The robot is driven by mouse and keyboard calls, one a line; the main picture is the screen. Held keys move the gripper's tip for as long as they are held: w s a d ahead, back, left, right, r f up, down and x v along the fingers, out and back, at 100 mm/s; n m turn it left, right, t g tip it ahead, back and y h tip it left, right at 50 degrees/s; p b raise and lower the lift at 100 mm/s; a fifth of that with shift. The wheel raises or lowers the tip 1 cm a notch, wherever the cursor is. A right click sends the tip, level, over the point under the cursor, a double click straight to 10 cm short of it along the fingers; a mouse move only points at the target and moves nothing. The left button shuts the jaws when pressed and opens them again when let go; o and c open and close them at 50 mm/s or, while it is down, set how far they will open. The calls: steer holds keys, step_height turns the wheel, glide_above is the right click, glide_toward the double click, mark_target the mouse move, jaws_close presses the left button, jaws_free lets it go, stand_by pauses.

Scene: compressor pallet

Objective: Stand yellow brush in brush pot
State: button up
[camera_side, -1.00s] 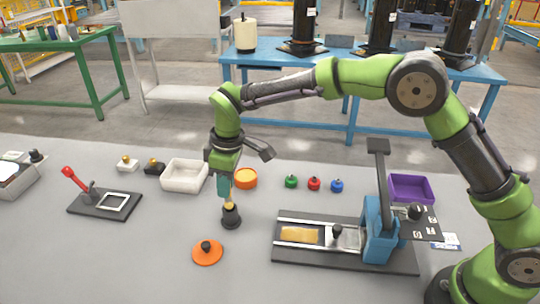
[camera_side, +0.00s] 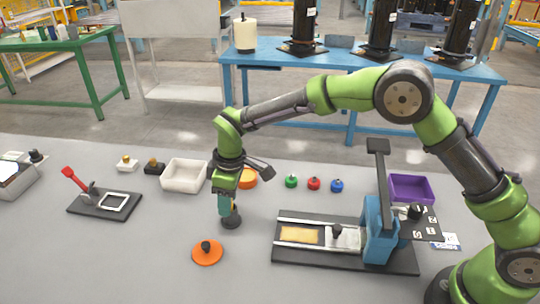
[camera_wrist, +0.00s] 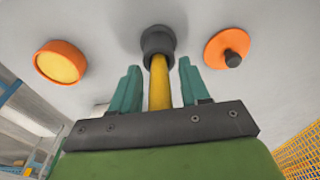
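The yellow brush (camera_wrist: 159,82) stands with its lower end inside the dark brush pot (camera_wrist: 158,42), seen in the wrist view. The brush pot (camera_side: 231,221) stands upright on the grey table in the side view, under my gripper. My gripper (camera_side: 226,210) points down just above the pot. In the wrist view my gripper's (camera_wrist: 158,82) two teal fingers are on either side of the yellow handle, with a gap on each side. It is open. In the side view the fingers hide most of the brush.
An orange pot (camera_side: 247,178) is behind my gripper, and an orange lid with a black knob (camera_side: 207,252) lies in front. A white tray (camera_side: 184,176) stands back left. A blue press on a dark base (camera_side: 345,258) stands to the right. Free table lies between.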

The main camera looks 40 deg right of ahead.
steer(key=shift+r, duration=0.1)
step_height(320, 180, up, 12)
steer(key=s+d, duration=0.1)
steer(key=s+d+r+m+t, duration=0.1)
steer(key=s+d+r+m, duration=0.2)
steer(key=s+d+r, duration=0.3)
steer(key=s+d+m+t+y, duration=0.1)
steer(key=s+d+m+t, duration=0.4)
steer(key=s+d+m, duration=0.5)
steer(key=s+d+r, duration=0.1)
steer(key=s+d, duration=0.3)
steer(key=s, duration=0.4)
steer(key=shift+s+d, duration=0.15)
steer(key=shift+s, duration=0.2)
